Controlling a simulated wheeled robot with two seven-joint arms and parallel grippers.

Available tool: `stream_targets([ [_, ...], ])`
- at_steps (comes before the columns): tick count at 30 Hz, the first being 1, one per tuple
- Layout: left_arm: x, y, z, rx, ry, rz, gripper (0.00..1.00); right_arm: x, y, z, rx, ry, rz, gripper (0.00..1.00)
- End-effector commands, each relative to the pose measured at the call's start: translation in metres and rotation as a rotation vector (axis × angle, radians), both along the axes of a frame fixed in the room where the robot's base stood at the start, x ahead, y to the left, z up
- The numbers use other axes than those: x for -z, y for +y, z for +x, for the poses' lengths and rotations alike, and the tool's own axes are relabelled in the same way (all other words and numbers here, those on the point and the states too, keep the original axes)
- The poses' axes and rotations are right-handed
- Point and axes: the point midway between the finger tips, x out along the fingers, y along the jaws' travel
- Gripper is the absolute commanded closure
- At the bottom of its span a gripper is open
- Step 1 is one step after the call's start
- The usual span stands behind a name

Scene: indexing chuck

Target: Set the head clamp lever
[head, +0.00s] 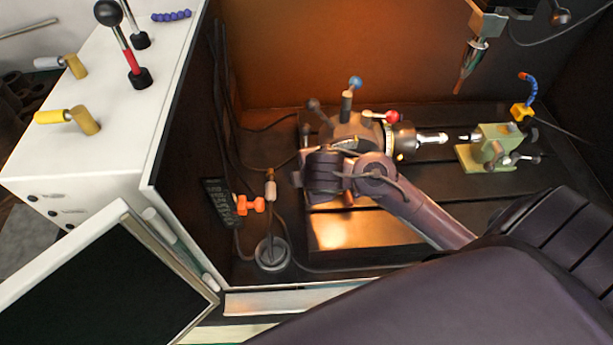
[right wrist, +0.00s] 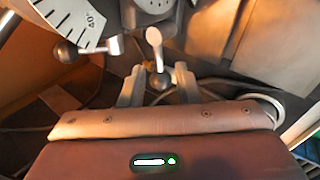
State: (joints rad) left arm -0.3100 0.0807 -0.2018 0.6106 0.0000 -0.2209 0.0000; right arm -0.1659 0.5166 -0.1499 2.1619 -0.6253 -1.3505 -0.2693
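The indexing head (head: 352,132) sits on the slotted table inside the machine enclosure, with blue-ball (head: 355,83), red-ball (head: 393,116) and grey-ball (head: 313,105) levers. I cannot tell which one is the head clamp lever. My right arm reaches in from the right, and its wrist covers the head's near side. In the right wrist view, my right gripper (right wrist: 159,82) is open, its two fingers apart. A pale-knobbed lever (right wrist: 153,38) shows in the gap between them, not visibly gripped; whether it lies at fingertip depth is unclear. My left gripper is not in view.
A green tailstock (head: 490,150) stands to the right of the head, below a spindle tool (head: 470,65). A dark-ball lever (right wrist: 66,52) and a graduated dial (right wrist: 75,18) are close to the gripper.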

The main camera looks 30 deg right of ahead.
Motion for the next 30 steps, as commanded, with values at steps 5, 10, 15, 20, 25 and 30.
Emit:
stream_targets([
  [5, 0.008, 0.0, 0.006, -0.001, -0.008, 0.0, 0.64, 0.02, -0.004, 0.013, 0.0, -0.001, 0.0, 0.71],
  [10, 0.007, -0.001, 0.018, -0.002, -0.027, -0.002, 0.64, 0.026, -0.005, 0.016, 0.001, 0.0, 0.001, 0.71],
  [15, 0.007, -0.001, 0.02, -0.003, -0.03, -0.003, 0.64, 0.025, -0.005, 0.016, 0.001, 0.0, 0.001, 0.71],
  [20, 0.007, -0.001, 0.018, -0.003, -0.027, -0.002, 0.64, 0.025, -0.005, 0.016, 0.0, 0.0, 0.001, 0.86],
  [25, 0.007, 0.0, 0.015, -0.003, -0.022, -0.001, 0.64, 0.025, -0.005, 0.016, 0.0, 0.0, 0.001, 1.0],
  [30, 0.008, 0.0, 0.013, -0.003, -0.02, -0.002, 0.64, 0.025, -0.005, 0.016, 0.0, 0.0, 0.001, 1.0],
])
